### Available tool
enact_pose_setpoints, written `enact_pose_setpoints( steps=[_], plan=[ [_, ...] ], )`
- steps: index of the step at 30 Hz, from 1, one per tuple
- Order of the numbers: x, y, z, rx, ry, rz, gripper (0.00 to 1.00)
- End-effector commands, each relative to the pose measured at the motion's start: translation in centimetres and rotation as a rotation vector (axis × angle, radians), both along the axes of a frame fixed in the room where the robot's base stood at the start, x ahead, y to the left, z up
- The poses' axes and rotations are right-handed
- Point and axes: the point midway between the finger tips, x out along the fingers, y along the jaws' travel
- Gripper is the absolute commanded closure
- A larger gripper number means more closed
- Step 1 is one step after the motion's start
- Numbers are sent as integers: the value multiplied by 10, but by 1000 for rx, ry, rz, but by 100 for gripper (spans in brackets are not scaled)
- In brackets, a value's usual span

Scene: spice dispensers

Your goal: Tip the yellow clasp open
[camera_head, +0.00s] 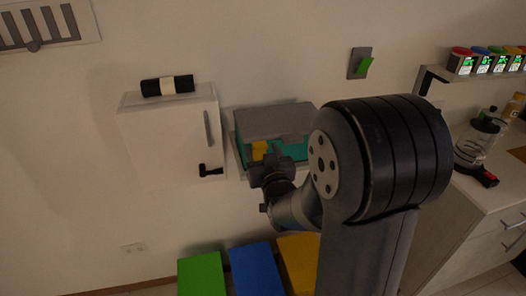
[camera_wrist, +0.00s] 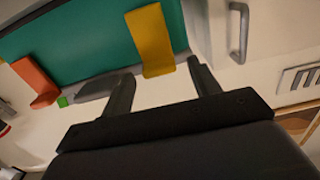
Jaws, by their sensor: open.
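The yellow clasp (camera_wrist: 150,40) is a bent strip on the front of a teal box (camera_wrist: 80,40) in the wrist view. Its lower end points toward the gap between my fingers. My gripper (camera_wrist: 162,78) is open and empty, with one fingertip on each side of the clasp's end; contact cannot be told. In the head view the yellow clasp (camera_head: 259,149) shows just above my gripper (camera_head: 268,166). The box there has a grey lid (camera_head: 270,121) and hangs on the wall. My arm hides the box's right part.
A white cabinet (camera_head: 165,135) with a grey handle is close left of the box. An orange-red clasp (camera_wrist: 36,82) sits farther along the box in the wrist view. Green (camera_head: 201,275), blue (camera_head: 254,270) and yellow (camera_head: 300,258) blocks stand below. A counter (camera_head: 490,185) is at right.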

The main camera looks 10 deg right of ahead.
Motion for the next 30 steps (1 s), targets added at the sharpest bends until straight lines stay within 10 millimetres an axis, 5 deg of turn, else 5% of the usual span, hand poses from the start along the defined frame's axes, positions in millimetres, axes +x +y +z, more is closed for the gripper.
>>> enact_pose_setpoints(
  steps=[4, 25, 30],
  plan=[
    [0, 0, 0, 0, 0, 0, 42],
    [0, 0, 0, 0, 0, 0, 99],
    [0, 0, 0, 0, -1, 0, 100]
  ],
)
